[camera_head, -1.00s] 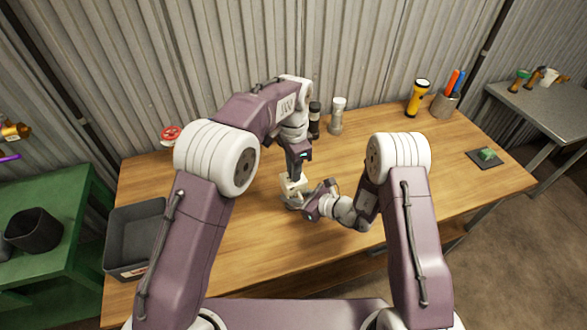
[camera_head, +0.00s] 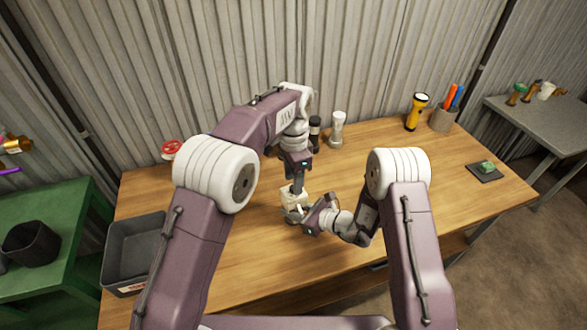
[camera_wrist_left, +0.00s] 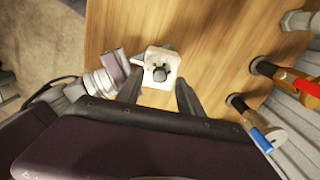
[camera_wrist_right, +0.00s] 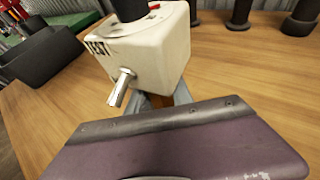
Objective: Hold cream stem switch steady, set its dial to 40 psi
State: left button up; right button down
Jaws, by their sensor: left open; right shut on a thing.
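The cream stem switch (camera_head: 292,197) is over the middle of the wooden bench. It is a cream box with a "TEST" label and a silver stub in the right wrist view (camera_wrist_right: 140,60). Its dark dial knob (camera_wrist_left: 160,73) faces my left gripper in the left wrist view. My right gripper (camera_head: 305,213) is shut on the switch from the lower right; its fingers are mostly hidden below the box. My left gripper (camera_wrist_left: 158,95) is open above the switch, pointing down, with a finger on either side of the knob. The dial's reading cannot be made out.
A grey bin (camera_head: 133,250) is at the bench's left end. A red valve wheel (camera_head: 171,149), dark and white cylinders (camera_head: 337,130), a yellow flashlight (camera_head: 416,112) and a pen cup (camera_head: 443,118) line the back. A dark pad (camera_head: 484,172) lies right. The bench front is clear.

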pick_arm(q)
notch_tip(320, 180, up, 10)
dwell(0.3)
jog(key=shift+r, duration=0.1)
pick_arm(e)
jog(key=c, duration=1.1)
grip_release()
jog(key=shift+o, duration=0.2)
